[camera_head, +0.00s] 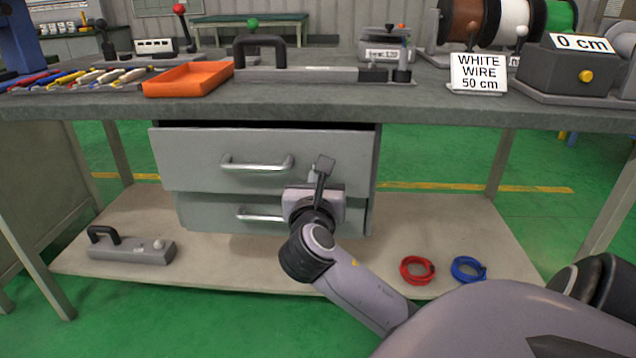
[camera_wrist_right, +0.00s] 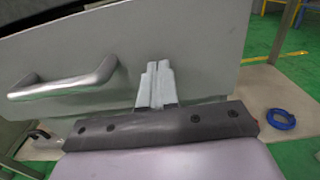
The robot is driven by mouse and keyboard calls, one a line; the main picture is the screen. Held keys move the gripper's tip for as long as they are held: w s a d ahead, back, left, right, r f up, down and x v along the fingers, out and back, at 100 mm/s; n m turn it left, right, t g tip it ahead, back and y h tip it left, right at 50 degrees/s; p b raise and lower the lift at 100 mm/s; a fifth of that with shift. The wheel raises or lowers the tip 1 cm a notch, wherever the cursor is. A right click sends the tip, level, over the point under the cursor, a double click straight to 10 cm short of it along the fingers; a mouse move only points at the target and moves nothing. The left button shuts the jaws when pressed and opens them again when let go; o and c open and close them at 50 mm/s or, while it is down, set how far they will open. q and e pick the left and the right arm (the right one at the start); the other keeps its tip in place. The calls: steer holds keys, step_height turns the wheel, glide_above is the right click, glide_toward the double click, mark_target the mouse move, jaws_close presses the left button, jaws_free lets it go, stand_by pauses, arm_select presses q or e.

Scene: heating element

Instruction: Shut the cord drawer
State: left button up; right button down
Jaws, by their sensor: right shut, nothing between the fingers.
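Two grey drawers hang under the workbench; no label shows which is the cord drawer. The upper drawer (camera_head: 200,150) stands pulled out, with a dark gap above its front. Its metal handle (camera_head: 257,163) is on the front. The lower drawer (camera_head: 200,214) sits below it and looks further back. My right gripper (camera_head: 323,167) is shut and empty, in front of the upper drawer, right of its handle. In the right wrist view the shut fingers (camera_wrist_right: 157,82) are against or very near the drawer front (camera_wrist_right: 210,50); contact is unclear. The handle (camera_wrist_right: 65,85) is left of them. My left gripper is not in view.
The workbench top (camera_head: 300,98) overhangs the drawers. On the lower shelf (camera_head: 390,215) lie a red cord coil (camera_head: 417,270), a blue cord coil (camera_head: 468,269) and a grey handled block (camera_head: 130,249). An orange tray (camera_head: 188,79) is on the bench.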

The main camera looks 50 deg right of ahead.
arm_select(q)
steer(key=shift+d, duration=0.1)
arm_select(e)
steer(key=shift+w+d, duration=0.15)
steer(key=shift+d, duration=0.05)
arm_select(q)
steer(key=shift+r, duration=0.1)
arm_select(e)
steer(key=p+x, duration=0.2)
steer(key=x, duration=0.2)
steer(key=shift+w+d+r+p, duration=0.1)
steer(key=shift+w+r+p, duration=0.1)
steer(key=shift+p, duration=0.15)
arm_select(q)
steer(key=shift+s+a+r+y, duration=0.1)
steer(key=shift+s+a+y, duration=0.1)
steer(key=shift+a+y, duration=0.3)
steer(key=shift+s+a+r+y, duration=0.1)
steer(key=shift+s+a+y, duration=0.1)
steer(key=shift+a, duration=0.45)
arm_select(e)
steer(key=shift+d, duration=0.2)
steer(key=shift+r, duration=0.15)
